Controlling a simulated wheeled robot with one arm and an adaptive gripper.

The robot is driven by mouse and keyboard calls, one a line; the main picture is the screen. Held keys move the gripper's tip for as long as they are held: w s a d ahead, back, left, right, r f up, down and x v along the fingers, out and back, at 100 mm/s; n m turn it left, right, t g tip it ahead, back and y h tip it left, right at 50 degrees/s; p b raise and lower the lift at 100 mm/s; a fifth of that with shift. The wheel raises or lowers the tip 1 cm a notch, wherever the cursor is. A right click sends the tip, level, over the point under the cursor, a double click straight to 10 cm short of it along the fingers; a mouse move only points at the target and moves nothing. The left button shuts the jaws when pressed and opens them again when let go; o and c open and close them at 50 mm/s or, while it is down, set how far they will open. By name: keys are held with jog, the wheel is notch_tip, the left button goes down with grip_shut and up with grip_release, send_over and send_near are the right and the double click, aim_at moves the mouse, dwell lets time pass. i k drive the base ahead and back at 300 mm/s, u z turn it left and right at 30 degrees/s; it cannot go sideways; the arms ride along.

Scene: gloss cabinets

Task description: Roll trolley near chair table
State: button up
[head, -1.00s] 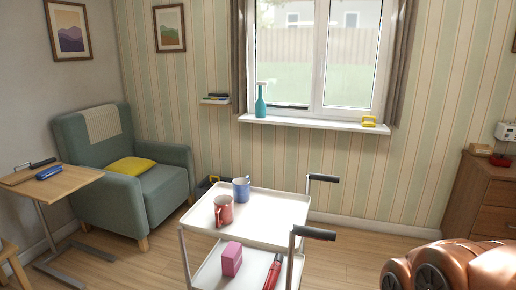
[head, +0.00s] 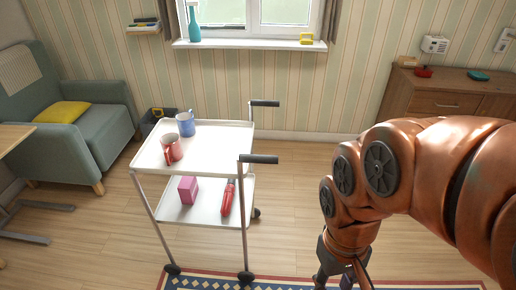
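The white two-tier trolley (head: 215,141) stands on the wood floor left of centre, with two dark handles (head: 259,159) on its right side. A red mug (head: 171,149) and a blue mug (head: 185,124) stand on its top tray. A pink box (head: 188,190) and a red object (head: 227,199) are on its lower tray. The chair is a teal armchair (head: 97,125) at the left. The small wooden table (head: 12,137) is cut by the left edge. My gripper (head: 340,279) hangs at the bottom, right of the trolley and apart from it; its fingertips are cut off.
A patterned rug (head: 275,283) lies at the bottom, by the trolley's front wheels. A dark bin or box (head: 150,122) sits between armchair and trolley. A wooden drawer cabinet (head: 430,100) stands at the right wall. Floor right of the trolley is clear.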

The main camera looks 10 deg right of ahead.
aim_at(218, 150)
jog(key=z, duration=0.95)
jog(key=k, duration=0.4)
jog(key=u, duration=0.95)
